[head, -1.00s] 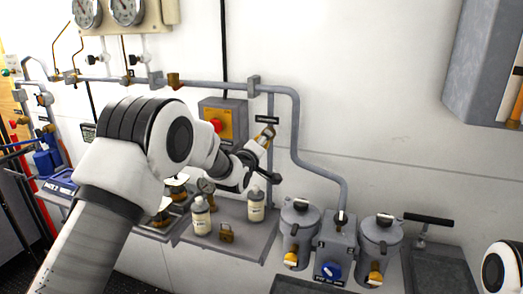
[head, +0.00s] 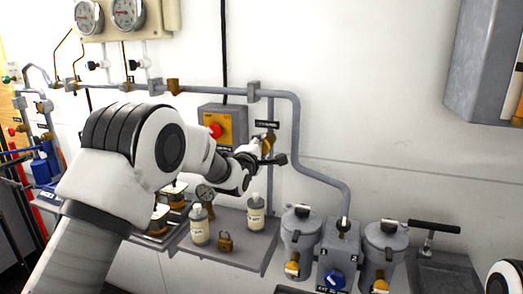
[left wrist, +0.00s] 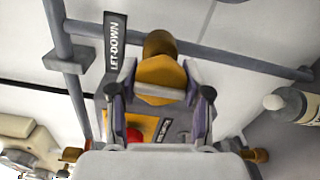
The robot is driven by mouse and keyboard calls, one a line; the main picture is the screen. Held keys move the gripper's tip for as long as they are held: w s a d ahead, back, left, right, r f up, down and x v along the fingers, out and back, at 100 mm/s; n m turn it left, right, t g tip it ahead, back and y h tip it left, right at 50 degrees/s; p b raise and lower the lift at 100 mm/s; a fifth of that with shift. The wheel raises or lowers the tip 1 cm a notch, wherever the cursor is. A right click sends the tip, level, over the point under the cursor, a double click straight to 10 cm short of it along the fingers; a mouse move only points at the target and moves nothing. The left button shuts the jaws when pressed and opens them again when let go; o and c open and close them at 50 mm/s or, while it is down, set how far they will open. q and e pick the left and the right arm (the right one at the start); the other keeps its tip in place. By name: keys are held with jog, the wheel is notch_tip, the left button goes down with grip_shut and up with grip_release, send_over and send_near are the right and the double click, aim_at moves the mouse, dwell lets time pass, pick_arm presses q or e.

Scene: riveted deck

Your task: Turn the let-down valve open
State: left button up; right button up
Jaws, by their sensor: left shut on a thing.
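The let-down valve has a yellow-orange handle (left wrist: 160,78), seen in the left wrist view between my gripper's fingers, with a dark "LET-DOWN" label (left wrist: 115,45) beside it. In the head view the valve (head: 268,143) sits on the wall pipe under its small black label (head: 266,124). My left gripper (left wrist: 160,92) is shut on the valve handle, one finger on each side. It also shows in the head view (head: 262,150), with part of the handle hidden behind it. My right gripper is out of view; only a piece of my right arm shows at the lower right edge.
A yellow box with a red button (head: 215,131) is on the wall just left of the valve. Grey canisters (head: 301,236) stand to the right.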

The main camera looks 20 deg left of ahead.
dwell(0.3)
pick_arm(q)
jog(key=o, duration=1.2)
jog(key=s, duration=1.2)
jog(key=shift+a+f, duration=0.1)
jog(key=shift+a, duration=0.1)
